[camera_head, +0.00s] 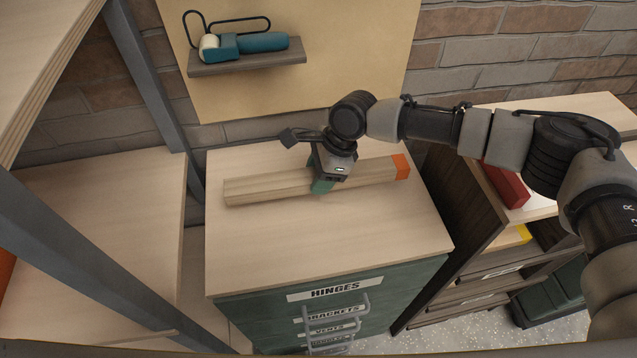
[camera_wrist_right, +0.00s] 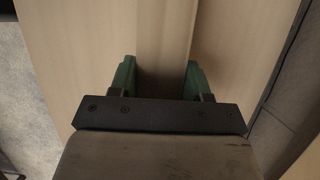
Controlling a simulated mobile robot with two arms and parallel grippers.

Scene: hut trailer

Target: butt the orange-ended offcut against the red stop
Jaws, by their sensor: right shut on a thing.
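The offcut (camera_head: 270,188) is a long pale wooden bar with an orange right end (camera_head: 401,167). It lies over the top of the green cabinet (camera_head: 330,246); whether it touches the top I cannot tell. My right gripper (camera_head: 323,183) comes from above and is shut on the bar near its middle. In the right wrist view the bar (camera_wrist_right: 165,40) runs between the green fingers (camera_wrist_right: 158,80). A red block (camera_head: 505,183), which looks like the red stop, sits to the right on the neighbouring unit, apart from the orange end. My left gripper is not in view.
A dark wooden unit (camera_head: 465,200) with a pale top stands right of the cabinet, with a gap between. A metal-framed shelf (camera_head: 145,80) stands at left. A wall shelf (camera_head: 250,62) holds a teal tool. The cabinet's front top is clear.

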